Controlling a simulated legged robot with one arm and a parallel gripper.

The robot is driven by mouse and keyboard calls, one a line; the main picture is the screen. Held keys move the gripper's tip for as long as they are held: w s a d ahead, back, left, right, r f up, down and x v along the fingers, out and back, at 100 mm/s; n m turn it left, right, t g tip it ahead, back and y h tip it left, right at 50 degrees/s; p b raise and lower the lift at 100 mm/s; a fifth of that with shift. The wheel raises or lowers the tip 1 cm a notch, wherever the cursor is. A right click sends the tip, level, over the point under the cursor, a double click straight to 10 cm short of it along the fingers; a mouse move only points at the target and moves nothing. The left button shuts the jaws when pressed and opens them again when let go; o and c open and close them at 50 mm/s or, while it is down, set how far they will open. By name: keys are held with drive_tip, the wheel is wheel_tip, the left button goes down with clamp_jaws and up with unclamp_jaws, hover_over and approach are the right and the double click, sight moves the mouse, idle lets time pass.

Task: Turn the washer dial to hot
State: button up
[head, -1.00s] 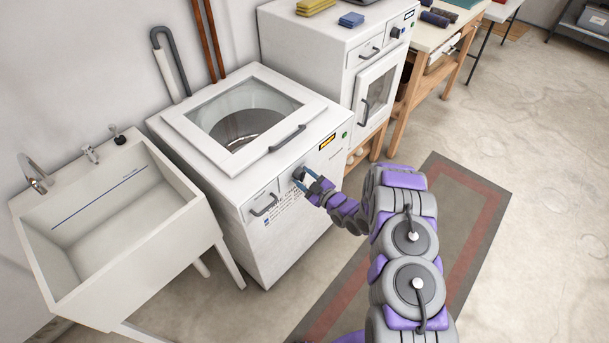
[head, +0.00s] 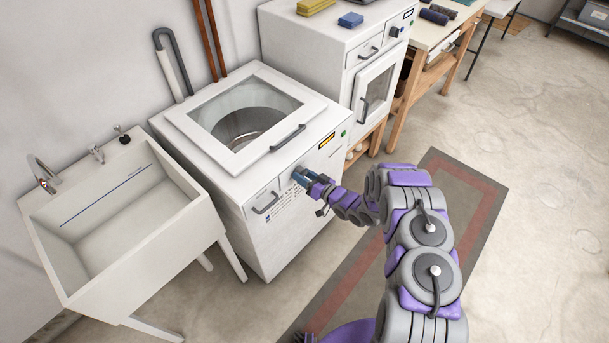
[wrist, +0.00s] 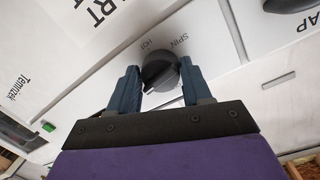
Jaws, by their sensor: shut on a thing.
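The white washer (head: 270,225) stands in the middle of the head view, its glass lid closed on top. Its dark dial (wrist: 160,70) sits on the front panel between my two fingers in the wrist view. My gripper (wrist: 160,82) is shut on the dial, one finger on each side. The labels HOT and SPIN are printed just beyond the dial. The full dial marking is partly hidden by my fingers. In the head view my gripper (head: 301,178) reaches the panel and hides the dial.
A white sink (head: 125,235) stands left of the washer. A white dryer-like machine (head: 345,45) stands behind it, right. A grey and red mat (head: 470,205) lies on the floor, with open floor beyond.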

drive_tip(key=m+y+b, duration=0.1)
drive_tip(key=m, duration=0.5)
drive_tip(key=m+g, duration=0.1)
drive_tip(key=m, duration=0.6)
drive_tip(key=shift+d+f+y+b, duration=0.1)
drive_tip(key=shift+f+y+b, duration=0.1)
drive_tip(key=shift+y+b, duration=0.2)
drive_tip(key=m+b, duration=0.1)
drive_tip(key=m, duration=0.4)
drive_tip(key=shift+m, duration=0.3)
drive_tip(key=o, duration=1)
drive_tip(key=shift+w+r+y, duration=0.1)
drive_tip(key=shift+y, duration=0.2)
drive_tip(key=shift+d, duration=0.1)
